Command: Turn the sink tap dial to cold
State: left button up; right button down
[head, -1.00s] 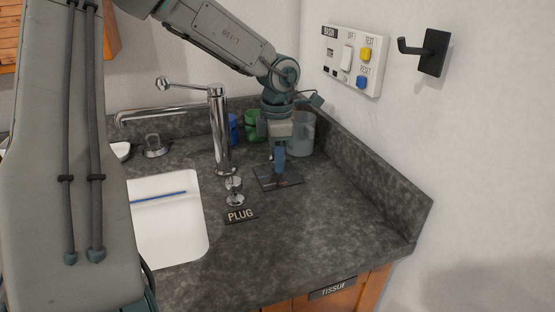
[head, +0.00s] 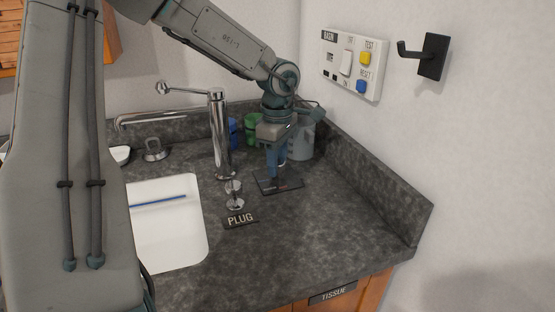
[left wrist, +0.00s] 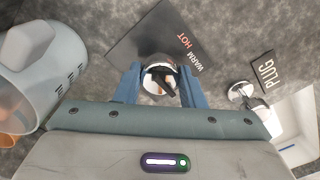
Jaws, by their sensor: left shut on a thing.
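The tap dial (left wrist: 160,77) is a shiny round knob on a dark plate (left wrist: 143,38) on the counter. The plate reads WARM and HOT in the left wrist view; any COLD label is hidden or out of view. My left gripper (head: 277,183) points straight down over the plate (head: 263,187) in the head view. Its two blue fingers are on either side of the dial and are shut on it. In the head view the fingers hide the dial. The chrome tap (head: 220,135) stands to the left. My right gripper is not in view.
A PLUG label (head: 240,220) and a chrome plug knob (head: 234,195) are in front of the tap. The white basin (head: 175,235) is at left. A grey mug (head: 302,140) and a green one (head: 253,128) stand behind my gripper. The front right counter is clear.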

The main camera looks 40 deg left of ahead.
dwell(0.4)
pick_arm(q)
jog(key=o, duration=1)
notch_tip(320, 180, up, 9)
jog(key=shift+p, duration=0.45)
jog(key=shift+r+p, duration=0.85)
jog(key=shift+r, duration=0.15)
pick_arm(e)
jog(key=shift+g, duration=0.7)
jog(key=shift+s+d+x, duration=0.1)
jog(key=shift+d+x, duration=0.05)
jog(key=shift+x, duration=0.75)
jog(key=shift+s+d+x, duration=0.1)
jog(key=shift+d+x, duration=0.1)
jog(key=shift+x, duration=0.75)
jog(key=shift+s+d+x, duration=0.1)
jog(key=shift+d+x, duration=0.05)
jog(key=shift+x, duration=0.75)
